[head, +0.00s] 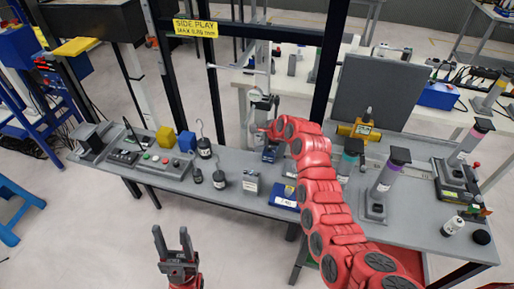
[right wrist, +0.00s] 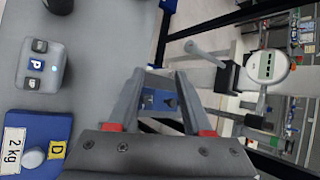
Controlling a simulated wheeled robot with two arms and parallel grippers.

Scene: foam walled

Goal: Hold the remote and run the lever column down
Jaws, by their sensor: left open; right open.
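The lever column (head: 256,105) stands at the bench's back edge, with a pale lever rod and a round gauge. In the right wrist view the digital gauge (right wrist: 268,66) and rod (right wrist: 205,52) are at upper right. My left gripper (head: 172,233) is open and empty over the floor, in front of the bench.
A blue 2 kg block (right wrist: 35,140) lies near my right gripper. Several grey cylinders on stands (head: 390,172) are at right. Black uprights (head: 328,65) rise behind the bench.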

